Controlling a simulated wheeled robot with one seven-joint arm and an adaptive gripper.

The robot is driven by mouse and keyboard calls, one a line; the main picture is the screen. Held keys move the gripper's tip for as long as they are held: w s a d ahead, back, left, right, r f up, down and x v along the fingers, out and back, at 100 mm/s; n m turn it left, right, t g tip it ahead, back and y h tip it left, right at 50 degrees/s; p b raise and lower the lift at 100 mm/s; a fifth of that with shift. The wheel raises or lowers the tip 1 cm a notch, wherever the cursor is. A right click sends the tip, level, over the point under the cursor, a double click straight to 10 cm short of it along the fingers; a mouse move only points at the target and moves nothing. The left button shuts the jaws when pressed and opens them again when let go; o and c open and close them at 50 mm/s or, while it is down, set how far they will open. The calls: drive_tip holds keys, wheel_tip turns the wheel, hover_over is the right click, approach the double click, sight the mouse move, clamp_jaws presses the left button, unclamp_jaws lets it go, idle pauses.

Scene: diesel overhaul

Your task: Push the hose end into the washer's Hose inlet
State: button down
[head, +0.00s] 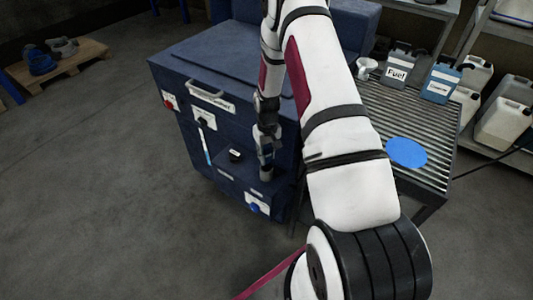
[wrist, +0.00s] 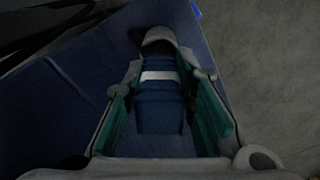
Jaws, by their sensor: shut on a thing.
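The washer (head: 215,75) is a dark blue cabinet with labelled fittings on its front. My gripper (head: 266,170) is low at the right part of that front, beside a small ledge. In the wrist view my gripper (wrist: 160,88) has its green pads on both sides of a dark blue ribbed piece with a pale band, the hose end (wrist: 160,112). A grey rounded part (wrist: 158,40) shows at the far end of the hose end; I cannot tell whether it is the Hose inlet or whether they are joined. The inlet's label is not readable, and my arm covers part of the front.
A roller table (head: 440,165) with a blue disc (head: 407,152) stands right of the washer. Several jugs, one a Fuel can (head: 397,73), are at the back right. A pallet (head: 85,52) lies at the far left. The floor in front is clear.

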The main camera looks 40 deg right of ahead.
drive_tip(key=shift+f+b, duration=0.55)
drive_tip(key=shift+f, duration=0.85)
drive_tip(key=c, duration=1.2)
unclamp_jaws()
drive_tip(key=shift+c, duration=0.2)
wheel_tip(320, 180, up, 12)
